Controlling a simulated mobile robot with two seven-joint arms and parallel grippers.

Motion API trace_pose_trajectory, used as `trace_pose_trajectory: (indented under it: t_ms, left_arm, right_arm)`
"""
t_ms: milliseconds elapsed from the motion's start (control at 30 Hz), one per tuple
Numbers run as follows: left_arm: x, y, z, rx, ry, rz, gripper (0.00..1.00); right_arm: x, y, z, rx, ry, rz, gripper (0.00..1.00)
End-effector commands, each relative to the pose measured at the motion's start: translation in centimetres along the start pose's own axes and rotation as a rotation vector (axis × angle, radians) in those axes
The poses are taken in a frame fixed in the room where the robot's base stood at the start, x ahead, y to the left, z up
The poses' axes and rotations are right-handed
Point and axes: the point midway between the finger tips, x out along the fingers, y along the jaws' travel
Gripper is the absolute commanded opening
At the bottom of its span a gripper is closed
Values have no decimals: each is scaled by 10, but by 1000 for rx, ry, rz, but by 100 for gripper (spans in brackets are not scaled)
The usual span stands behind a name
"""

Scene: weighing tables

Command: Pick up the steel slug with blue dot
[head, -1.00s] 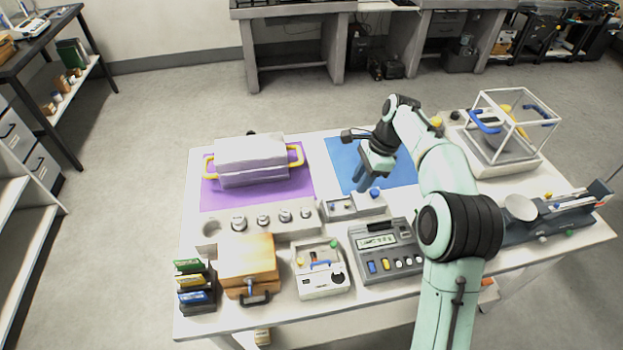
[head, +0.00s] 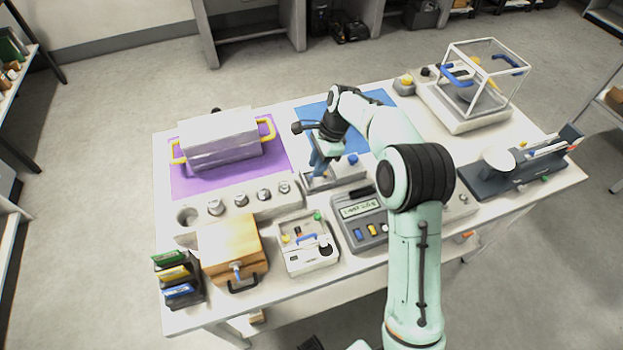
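A small grey rack (head: 345,178) stands at the front edge of the blue mat, with shallow pockets on top. A blue round spot (head: 352,159) shows at its right end; I cannot tell for sure that it is the dot of the steel slug. My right gripper (head: 317,168) points down over the rack's left end, left of the blue spot. Its blue fingers cover that part of the rack. I cannot tell if they are apart or hold anything. My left gripper is not in view.
A row of steel weights (head: 241,200) stands in a grey block to the left. A keypad device (head: 362,211), a small white box (head: 307,247) and a wooden case (head: 230,245) are in front. A glass-framed balance (head: 470,110) stands at back right.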

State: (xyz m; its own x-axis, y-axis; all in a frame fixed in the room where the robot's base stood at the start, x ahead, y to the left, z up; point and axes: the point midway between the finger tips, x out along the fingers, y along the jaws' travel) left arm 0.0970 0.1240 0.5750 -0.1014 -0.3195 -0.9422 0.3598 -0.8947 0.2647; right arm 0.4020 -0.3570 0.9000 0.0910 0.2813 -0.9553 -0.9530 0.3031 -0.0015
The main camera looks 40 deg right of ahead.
Motion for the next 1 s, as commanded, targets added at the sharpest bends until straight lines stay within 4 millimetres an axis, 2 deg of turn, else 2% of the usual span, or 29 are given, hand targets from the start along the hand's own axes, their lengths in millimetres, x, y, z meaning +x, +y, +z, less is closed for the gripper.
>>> trace_pose_trajectory:
  t_ms: [100, 267, 500, 567, 600, 1000]
  left_arm:
    - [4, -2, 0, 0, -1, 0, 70]
    - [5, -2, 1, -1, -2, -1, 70]
    - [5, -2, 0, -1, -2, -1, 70]
    - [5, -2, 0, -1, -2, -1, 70]
    - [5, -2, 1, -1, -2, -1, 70]
    - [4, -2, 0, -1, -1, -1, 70]
  right_arm:
    - [22, 3, 2, -1, 0, 6, 26]
    - [36, 2, 2, 0, 0, 2, 26]
    - [37, 2, 2, 0, 0, 1, 26]
    - [37, 2, 2, 0, 0, 1, 6]
    - [37, 2, 2, 0, 0, 1, 0]
    - [32, 1, 4, -1, 0, -1, 0]
